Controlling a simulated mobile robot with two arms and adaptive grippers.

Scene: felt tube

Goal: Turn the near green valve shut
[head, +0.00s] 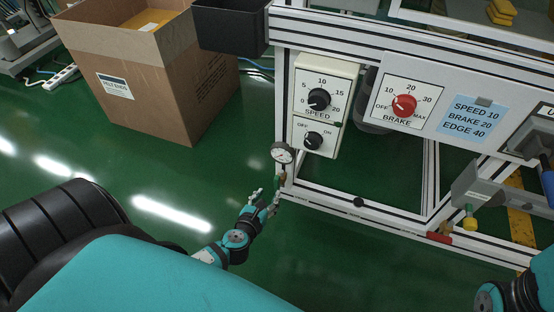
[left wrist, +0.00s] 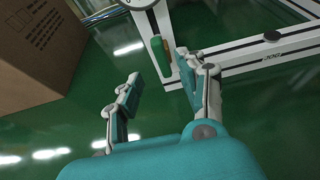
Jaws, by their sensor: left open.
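The near green valve handle (head: 281,180) is at the lower left corner post of the machine frame, just below a round gauge. In the left wrist view the green handle (left wrist: 160,57) is a long grip beside a small brass part (left wrist: 168,45). My left gripper (head: 265,197) is open, with its fingers close to the valve in the head view. My right gripper is not in view.
The gauge (head: 283,153) sits above the valve. The white frame rail (head: 370,207) runs to the right, with a red handle (head: 438,238) farther along. Green floor is clear left of the gripper.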

